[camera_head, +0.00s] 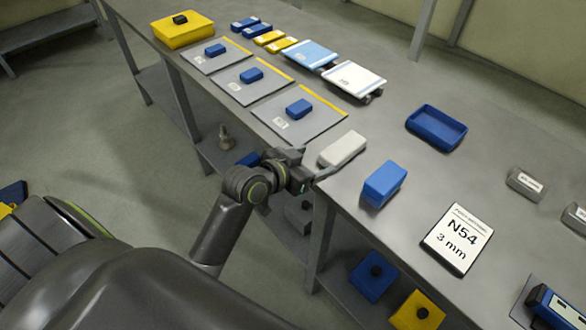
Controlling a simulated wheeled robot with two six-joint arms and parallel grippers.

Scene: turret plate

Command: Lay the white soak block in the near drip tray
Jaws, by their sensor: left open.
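The white soak block (343,148) lies flat near the front edge of the grey table. My left gripper (315,165) is open at the table edge, close against the near left end of the block. I cannot tell whether its fingers touch the block. A blue open drip tray (437,142) lies to the right of the block, farther in on the table, and looks empty. My right gripper is not in view.
A blue block (382,184) stands between the soak block and a white N54 sign (458,238). Grey plates (318,124) with blue blocks line the table to the left. The table between soak block and tray is clear.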

